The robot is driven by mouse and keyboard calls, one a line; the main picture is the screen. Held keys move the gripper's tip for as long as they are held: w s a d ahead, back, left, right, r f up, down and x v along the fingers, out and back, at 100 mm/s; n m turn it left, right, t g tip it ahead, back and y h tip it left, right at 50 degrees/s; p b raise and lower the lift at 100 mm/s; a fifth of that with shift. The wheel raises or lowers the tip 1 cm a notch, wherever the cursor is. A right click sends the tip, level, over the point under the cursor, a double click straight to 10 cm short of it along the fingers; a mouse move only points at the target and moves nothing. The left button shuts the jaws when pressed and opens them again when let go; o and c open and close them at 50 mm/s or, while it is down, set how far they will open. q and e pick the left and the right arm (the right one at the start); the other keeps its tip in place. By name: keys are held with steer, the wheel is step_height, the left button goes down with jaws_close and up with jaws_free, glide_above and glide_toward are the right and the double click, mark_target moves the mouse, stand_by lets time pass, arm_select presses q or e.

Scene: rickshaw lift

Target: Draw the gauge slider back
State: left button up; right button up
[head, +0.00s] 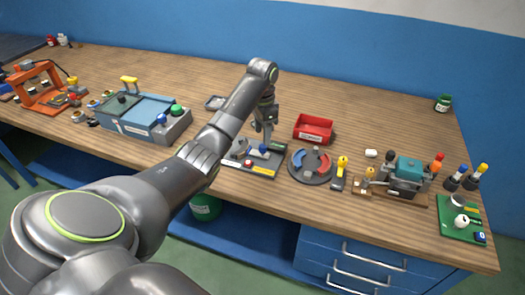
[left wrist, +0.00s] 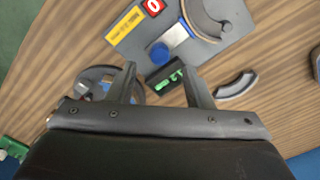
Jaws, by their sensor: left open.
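The gauge is a grey plate (head: 249,165) on the bench in the head view, just below my left gripper (head: 263,133). The gauge plate (left wrist: 148,22) fills the top of the left wrist view, with a yellow label, a red block marked 0 and a curved grey ring part. Its blue slider (left wrist: 174,33) shows there; in the head view the blue part (head: 258,151) lies under the gripper. A black block with green digits (left wrist: 165,75) sits between and just beyond my left fingertips (left wrist: 158,75). The left gripper is open and empty, above the gauge. My right gripper is not seen.
A round dark dial tray (head: 311,177) and a yellow-handled tool (head: 342,165) stand right of the gauge. A red bin (head: 314,128) stands behind. A blue-topped box (head: 145,112) is at left. A loose dark curved piece (left wrist: 237,85) lies beside the gauge.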

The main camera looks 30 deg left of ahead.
mark_target(262, 146)
arm_select(q)
steer(key=shift+f, duration=2.7)
steer(key=shift+p, duration=0.3)
jaws_close()
